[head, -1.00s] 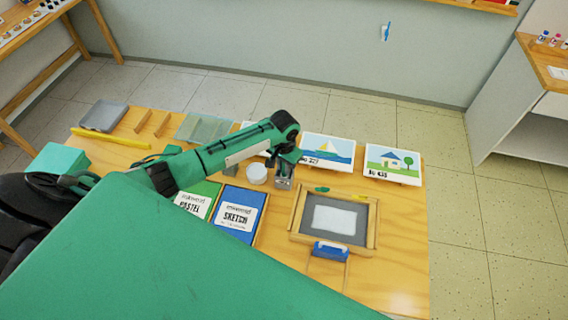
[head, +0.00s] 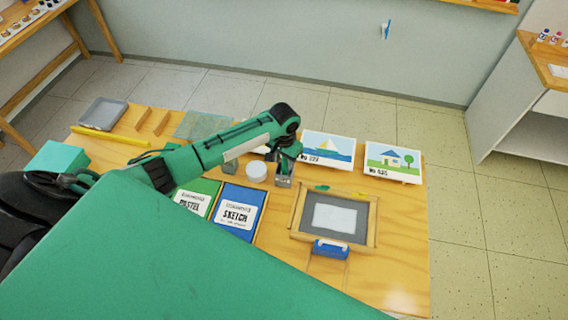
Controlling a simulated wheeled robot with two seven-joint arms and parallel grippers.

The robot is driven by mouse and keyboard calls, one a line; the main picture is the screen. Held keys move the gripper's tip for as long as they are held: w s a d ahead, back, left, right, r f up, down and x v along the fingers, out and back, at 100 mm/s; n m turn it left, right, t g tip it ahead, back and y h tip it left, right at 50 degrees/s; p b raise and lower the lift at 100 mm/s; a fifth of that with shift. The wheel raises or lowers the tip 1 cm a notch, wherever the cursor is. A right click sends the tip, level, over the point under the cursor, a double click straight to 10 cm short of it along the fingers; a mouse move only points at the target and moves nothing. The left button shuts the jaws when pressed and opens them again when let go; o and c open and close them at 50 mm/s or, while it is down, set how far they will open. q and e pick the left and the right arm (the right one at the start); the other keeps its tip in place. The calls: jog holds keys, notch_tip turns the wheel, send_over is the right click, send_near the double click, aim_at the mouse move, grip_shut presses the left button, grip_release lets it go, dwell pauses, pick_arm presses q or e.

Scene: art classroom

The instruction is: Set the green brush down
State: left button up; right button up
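My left gripper (head: 284,181) points down over the table, just left of the wooden frame with a grey inside (head: 299,208). Its fingers are small and partly hidden by my wrist, so I cannot tell if they are open or shut. A small green piece (head: 321,188) shows at the frame's upper edge, right of the gripper. It may be the green brush, but it is too small to be sure. I see no brush clearly in the fingers. My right gripper is not in view.
A white round jar (head: 257,172) stands just left of the gripper. Two picture cards, a sailboat (head: 327,148) and a house (head: 392,161), are behind. The green pastel box (head: 197,197) and blue sketch box (head: 238,210) lie in front left. The table's right front (head: 400,265) is bare.

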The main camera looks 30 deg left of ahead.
pick_arm(q)
notch_tip(320, 180, up, 10)
jog(key=shift+r+b, duration=0.1)
jog(key=shift+b, duration=0.9)
